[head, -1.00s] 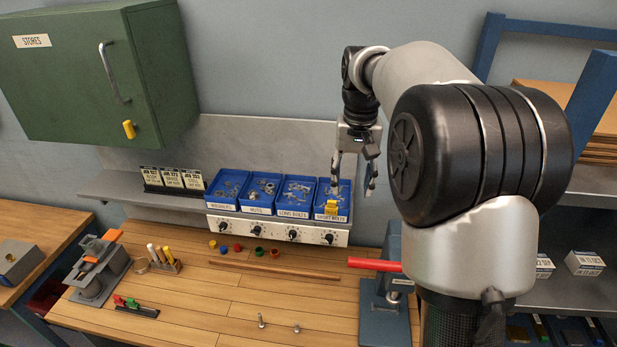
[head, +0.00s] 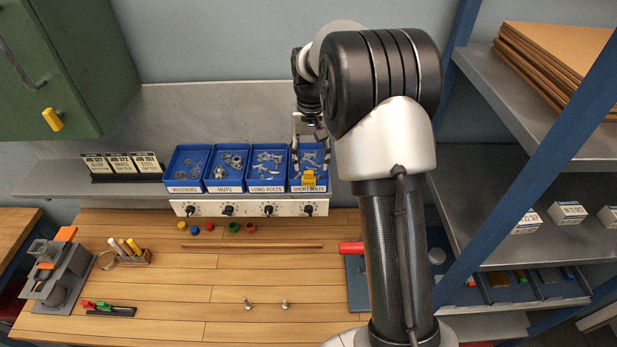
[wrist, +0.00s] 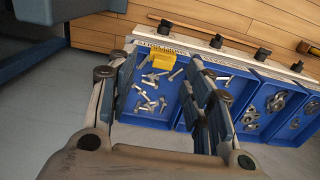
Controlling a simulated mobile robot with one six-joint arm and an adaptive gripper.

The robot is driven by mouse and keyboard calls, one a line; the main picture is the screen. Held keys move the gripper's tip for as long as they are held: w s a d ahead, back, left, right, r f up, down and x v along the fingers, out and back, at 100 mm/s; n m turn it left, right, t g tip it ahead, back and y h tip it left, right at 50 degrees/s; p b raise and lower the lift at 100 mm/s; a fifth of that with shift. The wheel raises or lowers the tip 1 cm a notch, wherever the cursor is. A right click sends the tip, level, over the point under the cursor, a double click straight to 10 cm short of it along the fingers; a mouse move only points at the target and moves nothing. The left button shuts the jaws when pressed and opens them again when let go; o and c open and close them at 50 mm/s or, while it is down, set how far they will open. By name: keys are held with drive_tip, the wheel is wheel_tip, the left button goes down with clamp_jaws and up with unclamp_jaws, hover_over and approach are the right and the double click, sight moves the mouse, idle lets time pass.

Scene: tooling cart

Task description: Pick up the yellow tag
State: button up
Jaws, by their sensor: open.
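The yellow tag (head: 309,178) sits at the front edge of the short bolts bin (head: 297,187), the rightmost of the blue bins in the head view. In the wrist view the yellow tag (wrist: 161,61) shows at the bin's labelled front, beyond the fingers. My gripper (head: 310,150) is over the short bolts bin, behind the tag in the head view. In the wrist view my gripper (wrist: 165,85) has its fingers spread apart with nothing between them but the view of the bin and bolts. The tag is apart from the fingers.
Other blue bins (head: 228,187) stand in a row to the left on the shelf. A panel with black knobs (head: 268,210) runs below them. A red bar (head: 351,248) juts above the bench on the right. The blue rack post (head: 500,200) stands to the right. The middle bench is mostly clear.

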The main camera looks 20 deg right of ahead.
sight(309, 172)
drive_tip(key=f, duration=0.4)
drive_tip(key=w+f+p, duration=0.1)
drive_tip(key=f, duration=0.1)
drive_tip(key=shift+a+f, duration=0.15)
drive_tip(key=shift+f, duration=0.25)
drive_tip(key=shift+s, duration=0.1)
drive_tip(key=shift+c, duration=0.3)
drive_tip(key=c, duration=0.5)
